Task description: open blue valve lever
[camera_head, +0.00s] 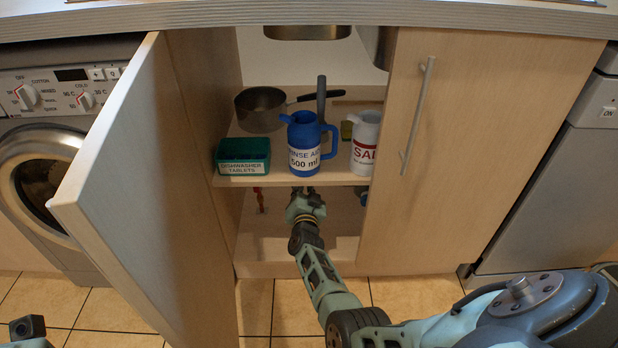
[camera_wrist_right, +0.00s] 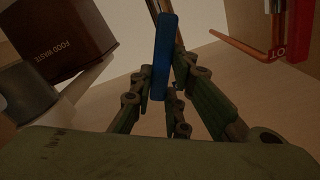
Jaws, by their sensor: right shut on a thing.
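The blue valve lever (camera_wrist_right: 164,48) is a flat blue bar standing nearly upright in the right wrist view. My right gripper (camera_wrist_right: 162,80) is shut on it, with one finger on each side. In the head view my right gripper (camera_head: 304,200) reaches into the open cupboard, below the shelf. The blue lever cannot be made out there. My left gripper is not in view; only a small part of my left arm shows at the bottom left corner.
The cupboard shelf (camera_head: 265,180) holds a blue rinse aid jug (camera_head: 304,140), a green tablets box (camera_head: 243,158), a white salt jug (camera_head: 365,135) and a pan (camera_head: 262,108). The open left door (camera_head: 140,190) stands beside my arm. A red lever (camera_wrist_right: 277,35) and a food waste bin (camera_wrist_right: 72,38) flank the gripper.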

